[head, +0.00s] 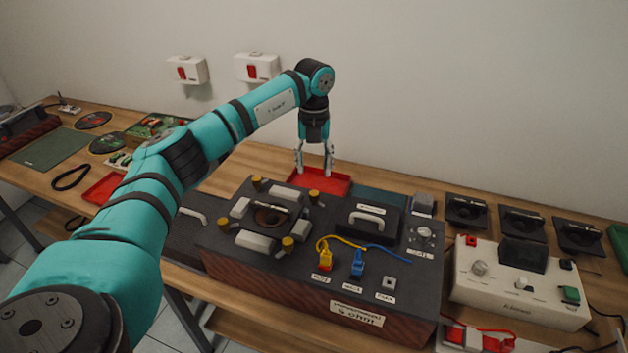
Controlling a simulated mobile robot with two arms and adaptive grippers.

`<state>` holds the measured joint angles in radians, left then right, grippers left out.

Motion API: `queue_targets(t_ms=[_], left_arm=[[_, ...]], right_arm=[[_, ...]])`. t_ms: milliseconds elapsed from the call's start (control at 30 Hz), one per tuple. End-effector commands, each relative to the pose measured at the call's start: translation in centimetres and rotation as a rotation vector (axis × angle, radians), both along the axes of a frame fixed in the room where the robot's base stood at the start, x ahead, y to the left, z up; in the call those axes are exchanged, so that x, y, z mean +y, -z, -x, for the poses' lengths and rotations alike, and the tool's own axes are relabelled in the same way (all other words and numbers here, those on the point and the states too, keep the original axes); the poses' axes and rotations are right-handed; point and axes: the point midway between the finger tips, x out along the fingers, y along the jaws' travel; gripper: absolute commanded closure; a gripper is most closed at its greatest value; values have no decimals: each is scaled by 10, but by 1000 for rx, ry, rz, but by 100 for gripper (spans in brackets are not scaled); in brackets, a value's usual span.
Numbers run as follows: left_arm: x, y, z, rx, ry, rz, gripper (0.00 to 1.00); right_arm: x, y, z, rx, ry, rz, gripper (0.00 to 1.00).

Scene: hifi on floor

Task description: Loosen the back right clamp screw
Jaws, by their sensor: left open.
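A dark fixture (228,237) on the workbench carries a round ring part (262,216) in its middle, with pale blocks around it. Small yellow-topped clamp screws stand at its corners: the back right clamp screw (314,196), the back left one (256,182), the front left one (224,223) and the front right one (287,243). My left gripper (314,170) points down with its fingers apart and nothing between them. In the picture it shows just above the back right screw, in front of a red tray; its exact height is hard to tell. My right gripper is out of view.
The red tray (335,181) lies behind the fixture. A lidded box with a handle (367,218), yellow and blue plugs with cables, and a white meter box (470,288) are to the right. Black speaker-like units (466,210) line the back right. A green mat (50,148) lies far left.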

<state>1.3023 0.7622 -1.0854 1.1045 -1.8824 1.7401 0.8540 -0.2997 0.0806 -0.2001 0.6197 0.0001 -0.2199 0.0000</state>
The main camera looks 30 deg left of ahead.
Motion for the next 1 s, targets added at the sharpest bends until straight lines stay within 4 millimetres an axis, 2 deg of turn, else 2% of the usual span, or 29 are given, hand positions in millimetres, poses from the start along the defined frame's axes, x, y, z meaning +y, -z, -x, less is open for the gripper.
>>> queue_targets(t_ms=[100,300,1000], left_arm=[[0,-21,0,-3,0,1,52],[0,-37,0,0,0,1,52],[0,-38,0,1,0,1,52]], right_arm=[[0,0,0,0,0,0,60],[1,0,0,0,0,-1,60],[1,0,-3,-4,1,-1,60]])
